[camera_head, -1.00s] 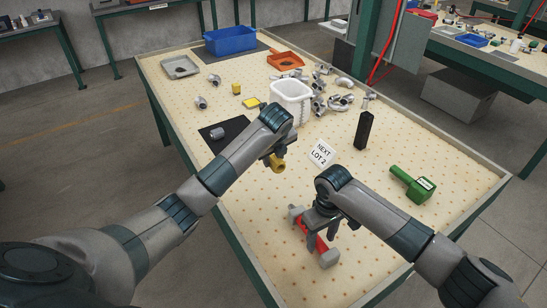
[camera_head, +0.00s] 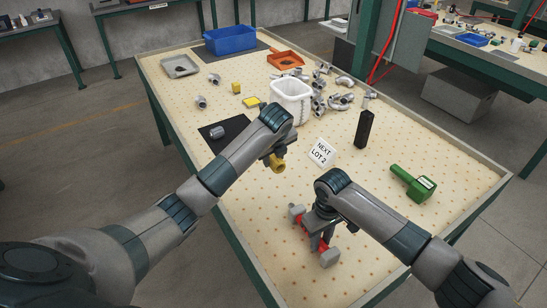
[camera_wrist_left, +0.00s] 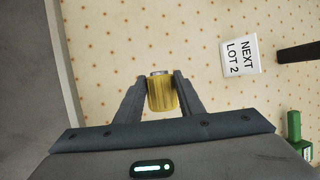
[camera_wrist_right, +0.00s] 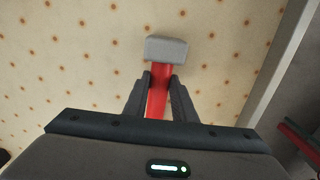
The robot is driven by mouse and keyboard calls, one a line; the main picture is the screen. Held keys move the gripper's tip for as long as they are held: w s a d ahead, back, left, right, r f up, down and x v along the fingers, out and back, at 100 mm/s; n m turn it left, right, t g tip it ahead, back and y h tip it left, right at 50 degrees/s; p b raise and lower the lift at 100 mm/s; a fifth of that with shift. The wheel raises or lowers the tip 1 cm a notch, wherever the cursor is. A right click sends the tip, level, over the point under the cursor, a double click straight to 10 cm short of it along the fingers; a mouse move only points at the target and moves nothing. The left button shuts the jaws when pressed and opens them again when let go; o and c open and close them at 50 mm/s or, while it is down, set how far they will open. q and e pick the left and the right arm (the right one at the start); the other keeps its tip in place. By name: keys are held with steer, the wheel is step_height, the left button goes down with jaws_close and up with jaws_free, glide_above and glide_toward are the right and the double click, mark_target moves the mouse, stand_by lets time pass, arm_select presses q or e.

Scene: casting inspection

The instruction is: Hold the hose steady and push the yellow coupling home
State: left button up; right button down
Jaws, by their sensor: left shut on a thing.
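My left gripper (camera_wrist_left: 160,90) is shut on the yellow coupling (camera_wrist_left: 162,95), a short ribbed cylinder with a grey end facing away. In the head view the coupling (camera_head: 277,163) is held above the table, up and left of the hose. The red hose (camera_wrist_right: 158,92) runs between two grey blocks; the far block (camera_wrist_right: 166,48) is clear in the right wrist view. In the head view the red hose (camera_head: 316,243) is near the table's front edge, partly hidden by my right gripper (camera_head: 320,240). The right fingers appear closed on its middle. Coupling and hose are apart.
A "NEXT LOT 2" card (camera_head: 321,152), a black upright block (camera_head: 364,130) and a green tool (camera_head: 413,184) lie beyond the grippers. A white bin (camera_head: 291,101) and several metal fittings (camera_head: 341,102) are further back. Table around the hose is clear.

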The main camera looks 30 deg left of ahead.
stand_by(0.8)
arm_select(q)
steer(key=shift+m+g+y, duration=0.6)
steer(key=shift+m+g, duration=0.1)
steer(key=shift+g, duration=0.1)
steer(key=d+f, duration=0.1)
steer(key=f, duration=0.1)
steer(key=d+f, duration=0.2)
steer(key=w+d+f, duration=0.1)
steer(key=f, duration=0.1)
steer(key=shift+d+f, duration=0.25)
steer(key=shift+f, duration=0.15)
step_height(320, 180, down, 3)
steer(key=shift+a+r+g+y, duration=0.15)
steer(key=shift+r+g+y, duration=0.05)
steer(key=shift+g+y, duration=0.35)
steer(key=shift+a+f+g+y, duration=0.2)
steer(key=shift+a+f+g, duration=0.2)
steer(key=shift+a, duration=0.25)
steer(key=shift+a+f+g+y, duration=0.15)
steer(key=shift+a+f+g, duration=0.15)
steer(key=shift+a, duration=0.3)
steer(key=shift+a+g, duration=0.25)
steer(key=shift+a, duration=0.4)
steer(key=shift+r, duration=0.1)
